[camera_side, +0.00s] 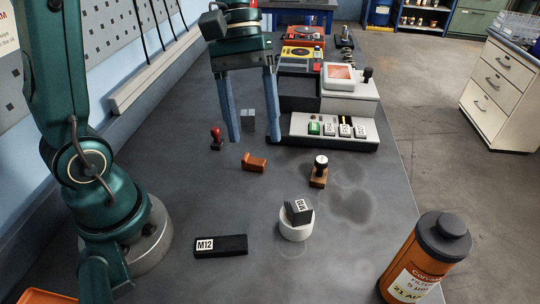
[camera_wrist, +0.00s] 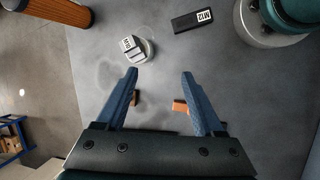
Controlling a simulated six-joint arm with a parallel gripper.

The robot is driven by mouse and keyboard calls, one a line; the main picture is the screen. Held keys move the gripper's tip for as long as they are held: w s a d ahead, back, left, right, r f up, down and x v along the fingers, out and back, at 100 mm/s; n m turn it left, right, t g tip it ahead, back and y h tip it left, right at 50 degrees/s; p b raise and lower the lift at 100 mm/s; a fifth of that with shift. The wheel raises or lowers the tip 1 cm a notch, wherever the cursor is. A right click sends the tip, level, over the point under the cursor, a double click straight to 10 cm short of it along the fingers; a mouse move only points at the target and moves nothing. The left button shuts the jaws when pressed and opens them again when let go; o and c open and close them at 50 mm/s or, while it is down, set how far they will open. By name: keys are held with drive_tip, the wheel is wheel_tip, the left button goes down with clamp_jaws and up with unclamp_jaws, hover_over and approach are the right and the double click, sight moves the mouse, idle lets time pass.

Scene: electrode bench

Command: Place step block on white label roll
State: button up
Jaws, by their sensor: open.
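The step block (camera_side: 299,211) is dark grey with a white label on one face. It rests tilted on top of the white label roll (camera_side: 296,230), in the front middle of the bench. In the wrist view the block (camera_wrist: 131,46) lies over the roll (camera_wrist: 148,57), whose rim shows beside it. My gripper (camera_side: 254,138) is open and empty, its two blue fingers pointing down. It is farther back than the roll and apart from it. In the wrist view the fingertips (camera_wrist: 160,74) are wide apart with bare bench between them.
A black M12 bar (camera_side: 222,246) lies left of the roll. A brown block (camera_side: 254,162), a wooden-based stamp (camera_side: 319,172), a red-handled stamp (camera_side: 216,138) and a grey block (camera_side: 247,120) stand farther back. An orange canister (camera_side: 425,262) is at front right.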

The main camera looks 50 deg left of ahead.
drive_tip(key=s+a+m+t+y, duration=0.1)
drive_tip(key=s+m+t+y, duration=0.3)
drive_tip(key=s+m+t, duration=0.2)
drive_tip(key=shift+s+a+r+m+t, duration=0.15)
drive_tip(key=shift+s+a+m+t, duration=0.25)
drive_tip(key=shift+s+m, duration=0.15)
